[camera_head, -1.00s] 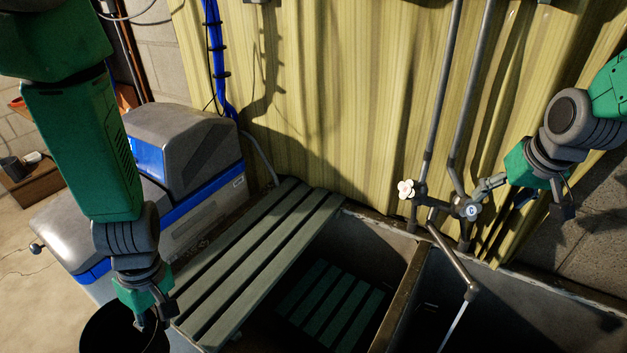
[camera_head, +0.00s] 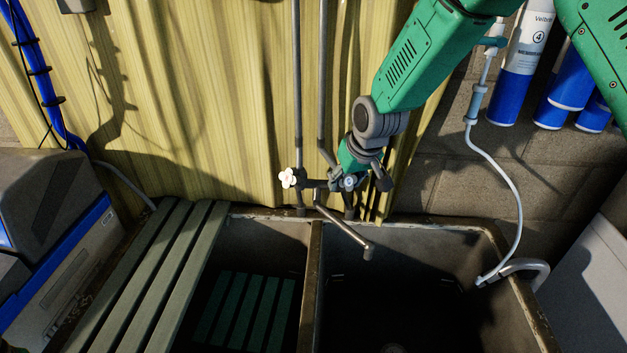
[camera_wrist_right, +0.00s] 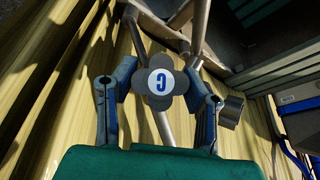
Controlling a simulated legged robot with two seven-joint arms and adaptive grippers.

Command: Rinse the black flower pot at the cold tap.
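The cold tap's cross handle, with a blue C on its white cap (camera_head: 349,182), is on the pipes above the sink. It also shows in the right wrist view (camera_wrist_right: 161,82). My right gripper (camera_head: 362,179) is at this handle. In the right wrist view its fingers (camera_wrist_right: 161,86) stand apart on both sides of the handle, seemingly with small gaps. The spout (camera_head: 345,232) points over the right basin (camera_head: 430,235), and no water stream shows from it. The black flower pot and my left gripper are out of view.
A second tap handle with a white face (camera_head: 289,178) is just left of the cold one. Grey slats (camera_head: 150,275) cover the left side of the sink. A white hose (camera_head: 516,190) hangs into the right basin. Blue-and-white cylinders (camera_head: 520,65) stand at upper right.

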